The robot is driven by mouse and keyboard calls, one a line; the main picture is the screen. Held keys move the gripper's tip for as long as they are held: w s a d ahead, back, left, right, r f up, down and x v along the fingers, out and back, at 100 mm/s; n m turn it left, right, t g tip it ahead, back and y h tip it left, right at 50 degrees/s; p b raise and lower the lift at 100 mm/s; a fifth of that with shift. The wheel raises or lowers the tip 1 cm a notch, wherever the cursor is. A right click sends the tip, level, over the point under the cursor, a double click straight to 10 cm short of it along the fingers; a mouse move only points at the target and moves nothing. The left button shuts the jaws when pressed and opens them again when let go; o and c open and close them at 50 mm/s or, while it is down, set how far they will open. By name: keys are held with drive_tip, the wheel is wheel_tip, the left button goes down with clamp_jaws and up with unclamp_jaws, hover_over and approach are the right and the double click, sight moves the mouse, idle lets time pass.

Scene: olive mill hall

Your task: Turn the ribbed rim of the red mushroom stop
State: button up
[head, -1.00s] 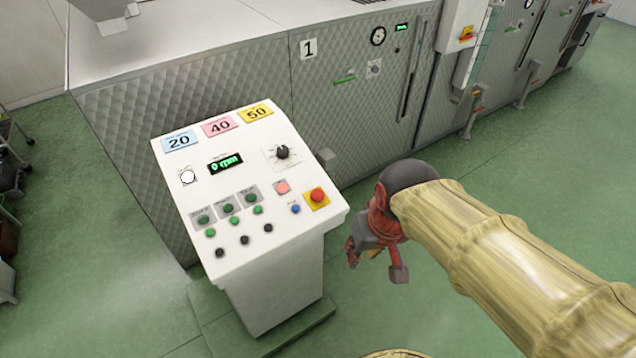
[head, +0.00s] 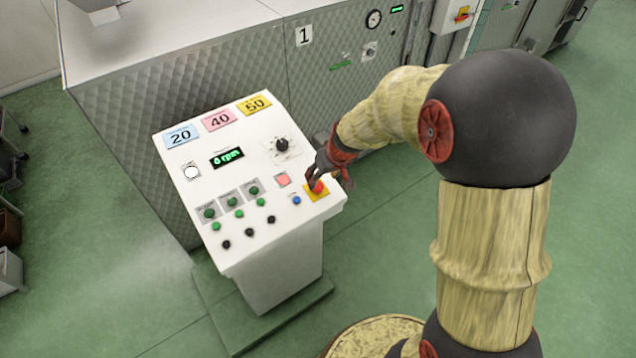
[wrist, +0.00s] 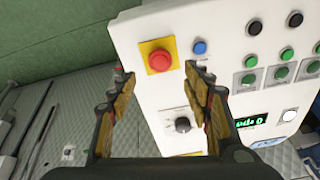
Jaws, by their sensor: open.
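The red mushroom stop (head: 318,187) sits on a yellow square plate at the right front corner of the sloped white control panel (head: 180,215). In the wrist view the red stop (wrist: 159,61) shows whole on its yellow plate, between and just beyond the fingertips. The ribs of its rim are too small to make out. My gripper (head: 328,177) is right at the stop in the head view, partly covering its plate. In the wrist view my gripper (wrist: 157,73) is open, one finger to each side of the stop, with nothing held.
A blue button (wrist: 199,48) sits close beside the stop. A black rotary knob (head: 281,145), a green display (head: 227,157) and several green and black buttons share the panel. A quilted metal machine (head: 200,85) stands behind. Green floor is clear at the right.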

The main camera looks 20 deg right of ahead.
sight(318, 186)
drive_tip(key=x, duration=0.7)
drive_tip(key=shift+w+b, duration=0.1)
drive_tip(key=shift+b, duration=0.2)
drive_tip(key=shift+c, duration=0.6)
drive_tip(key=c, duration=1)
